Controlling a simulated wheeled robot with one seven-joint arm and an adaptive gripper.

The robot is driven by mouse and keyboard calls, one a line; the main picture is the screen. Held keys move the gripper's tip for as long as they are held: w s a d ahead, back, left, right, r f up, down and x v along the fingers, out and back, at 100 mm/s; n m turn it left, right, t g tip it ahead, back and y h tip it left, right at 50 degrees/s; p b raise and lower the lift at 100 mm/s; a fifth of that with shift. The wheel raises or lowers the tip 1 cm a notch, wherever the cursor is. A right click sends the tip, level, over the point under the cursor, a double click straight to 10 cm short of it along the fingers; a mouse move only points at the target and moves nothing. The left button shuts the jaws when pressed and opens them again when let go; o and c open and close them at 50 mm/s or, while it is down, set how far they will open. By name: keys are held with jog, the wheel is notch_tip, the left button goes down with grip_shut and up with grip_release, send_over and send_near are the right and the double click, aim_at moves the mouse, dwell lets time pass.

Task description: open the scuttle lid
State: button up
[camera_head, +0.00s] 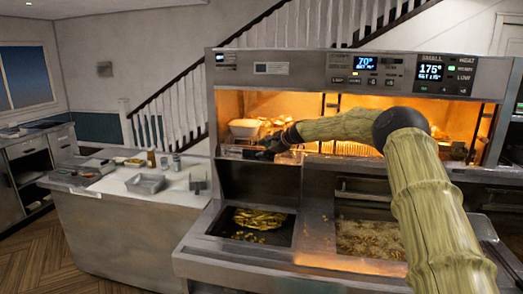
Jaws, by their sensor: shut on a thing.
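My gripper (272,146) is at the front ledge of the lit cabinet, left of centre. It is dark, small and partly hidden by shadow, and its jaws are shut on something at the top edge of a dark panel. This panel, which looks like the scuttle lid (252,182), stands steeply raised behind an open well. The well, apparently the scuttle (217,228), holds golden fried food (258,218) and its opening is uncovered. The exact grip and any handle are too small to make out.
A fryer pan of bubbling oil (370,240) is to the right, below my arm. The lit cabinet (225,105) holds a tray of food (246,128). A white-topped counter (130,180) with a metal tray (146,184) stands at left. Wooden floor is free at lower left.

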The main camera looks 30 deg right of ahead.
jog(key=s+d, duration=0.1)
jog(key=s+d+r, duration=0.1)
jog(key=shift+s+d, duration=0.25)
jog(key=shift+s, duration=0.1)
jog(key=s+r, duration=0.5)
jog(key=s, duration=0.1)
jog(key=shift+s+d+r, duration=0.15)
jog(key=shift+d, duration=0.05)
jog(key=shift+a+r, duration=0.1)
jog(key=shift+d, duration=0.2)
